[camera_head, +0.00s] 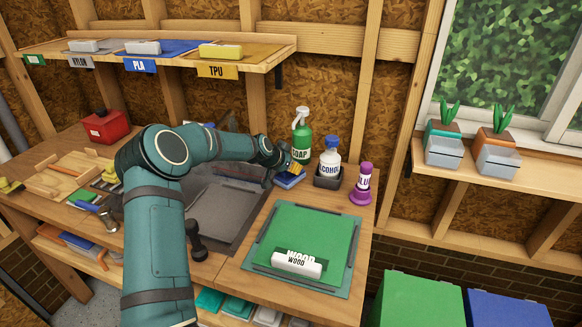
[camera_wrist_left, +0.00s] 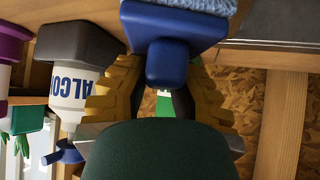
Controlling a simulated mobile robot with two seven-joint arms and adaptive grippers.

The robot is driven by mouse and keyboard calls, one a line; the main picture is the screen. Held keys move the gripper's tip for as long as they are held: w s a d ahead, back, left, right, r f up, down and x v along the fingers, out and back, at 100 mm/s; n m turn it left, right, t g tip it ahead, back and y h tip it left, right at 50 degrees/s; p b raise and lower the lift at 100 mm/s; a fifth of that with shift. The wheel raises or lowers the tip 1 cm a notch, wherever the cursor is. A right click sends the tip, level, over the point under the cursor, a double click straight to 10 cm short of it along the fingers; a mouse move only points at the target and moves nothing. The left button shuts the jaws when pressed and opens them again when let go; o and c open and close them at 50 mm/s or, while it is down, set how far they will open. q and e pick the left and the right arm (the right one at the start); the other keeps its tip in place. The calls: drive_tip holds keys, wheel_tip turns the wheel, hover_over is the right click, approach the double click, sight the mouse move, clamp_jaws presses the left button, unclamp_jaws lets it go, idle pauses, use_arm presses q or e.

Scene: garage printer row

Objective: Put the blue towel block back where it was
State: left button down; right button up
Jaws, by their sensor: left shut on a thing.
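The blue towel block (camera_head: 289,180) is at the back of the bench, just left of the alcohol bottle's holder. In the wrist view, the towel block (camera_wrist_left: 172,27) shows a dark blue body with a knob and a strip of pale blue, fluffy cloth. My left gripper (camera_head: 284,171) reaches over the bench from the left. Its yellowish fingers, also seen in the wrist view (camera_wrist_left: 163,85), are shut on the blue knob. I cannot tell whether the block touches the bench. My right gripper is not in view.
The alcohol bottle (camera_head: 329,157) in its dark holder (camera_head: 327,180), the green soap bottle (camera_head: 301,140) and the purple glue bottle (camera_head: 361,186) stand close by. A green board (camera_head: 310,235) bears a white WOOD block (camera_head: 297,264). A dark grey mat (camera_head: 232,207) lies left of it.

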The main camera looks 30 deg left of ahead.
use_arm(q)
drive_tip(key=c, duration=0.9)
unclamp_jaws()
drive_tip(key=shift+f, duration=0.1)
drive_tip(key=shift+s+a+r, duration=0.1)
drive_tip(key=shift+r, duration=0.25)
drive_tip(key=p+v, duration=0.1)
drive_tip(key=v, duration=1)
drive_tip(key=shift+s+r, duration=0.2)
drive_tip(key=shift+s, duration=0.05)
